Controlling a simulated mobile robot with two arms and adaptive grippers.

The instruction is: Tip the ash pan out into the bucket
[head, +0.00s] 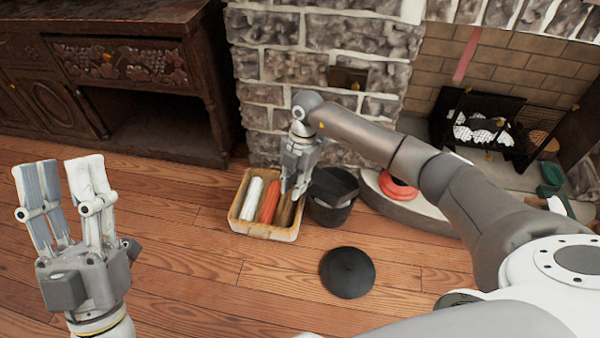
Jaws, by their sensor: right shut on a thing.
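The bucket (328,214) is dark and round and stands on the wood floor against the hearth, right of a wooden tray. The ash pan (336,184) looks like a dark, flat-sided piece tilted over the bucket's mouth. My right gripper (294,190) reaches down at the bucket's left side and is shut on what seems to be the pan's near end; the grip itself is partly hidden. Whether ash is in the pan or bucket cannot be told. My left gripper (62,180) is open and empty, fingers up, over the floor at the left.
The wooden tray (240,220) holds a white and an orange roll. A black round lid (347,272) lies on the floor in front. A red object (398,188) sits on the curved hearth. The fireplace grate (482,128) is at right, a dark cabinet (120,75) at left.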

